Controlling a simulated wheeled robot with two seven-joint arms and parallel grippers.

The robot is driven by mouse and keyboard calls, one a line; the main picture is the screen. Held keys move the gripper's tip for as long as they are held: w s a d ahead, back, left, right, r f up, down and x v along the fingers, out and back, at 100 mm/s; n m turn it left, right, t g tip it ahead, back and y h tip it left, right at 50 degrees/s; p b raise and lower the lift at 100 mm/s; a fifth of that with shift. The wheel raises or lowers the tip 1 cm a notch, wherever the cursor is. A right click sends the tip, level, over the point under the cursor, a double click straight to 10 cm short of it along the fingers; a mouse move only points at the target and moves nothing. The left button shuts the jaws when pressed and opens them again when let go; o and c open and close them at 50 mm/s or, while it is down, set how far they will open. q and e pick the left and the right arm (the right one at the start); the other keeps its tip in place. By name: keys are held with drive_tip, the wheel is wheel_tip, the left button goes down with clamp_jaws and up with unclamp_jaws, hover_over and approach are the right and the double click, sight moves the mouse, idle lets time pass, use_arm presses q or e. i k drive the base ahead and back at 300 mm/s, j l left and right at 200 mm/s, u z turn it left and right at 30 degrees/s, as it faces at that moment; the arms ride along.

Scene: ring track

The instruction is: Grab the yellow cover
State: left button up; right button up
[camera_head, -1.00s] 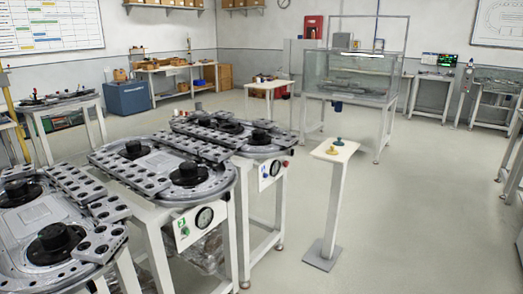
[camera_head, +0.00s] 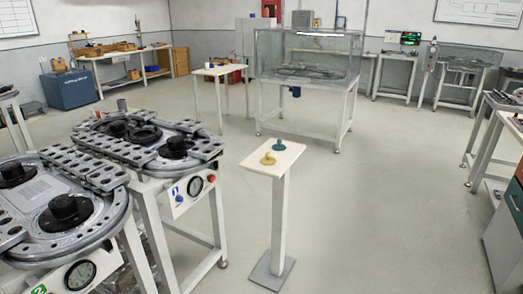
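A small yellow piece (camera_head: 268,159), which looks like the yellow cover, sits on the white top of a narrow pedestal stand (camera_head: 258,168) in the middle of the view. A similar teal-green piece (camera_head: 280,145) sits just behind it to the right, apart from it. Both are small, so their exact shape is hard to tell. Neither of my grippers shows in the view.
Ring-track tables (camera_head: 68,214) with black hubs fill the left side, close to the stand. A glass-walled table (camera_head: 300,80) stands behind. A cabinet and bench (camera_head: 507,215) are at the right edge. The floor (camera_head: 390,220) right of the stand is clear.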

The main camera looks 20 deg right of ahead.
sight(267, 160)
drive_tip(key=i+l+u, duration=0.1)
drive_tip(key=i+l, duration=0.15)
drive_tip(key=l, duration=0.25)
drive_tip(key=i+l+u, duration=0.1)
drive_tip(key=l, duration=0.4)
drive_tip(key=i+l+u, duration=0.1)
drive_tip(key=i+l, duration=0.2)
drive_tip(key=l, duration=0.25)
drive_tip(key=i+l+u, duration=0.1)
drive_tip(key=l, duration=0.45)
drive_tip(key=i+l+u, duration=0.1)
drive_tip(key=i+l, duration=0.15)
drive_tip(key=l, duration=0.35)
drive_tip(key=i+l+u, duration=0.1)
drive_tip(key=l, duration=0.45)
drive_tip(key=i+l+u, duration=0.1)
drive_tip(key=l, duration=0.5)
drive_tip(key=i+l+u, duration=0.1)
drive_tip(key=l, duration=0.5)
drive_tip(key=i, duration=0.05)
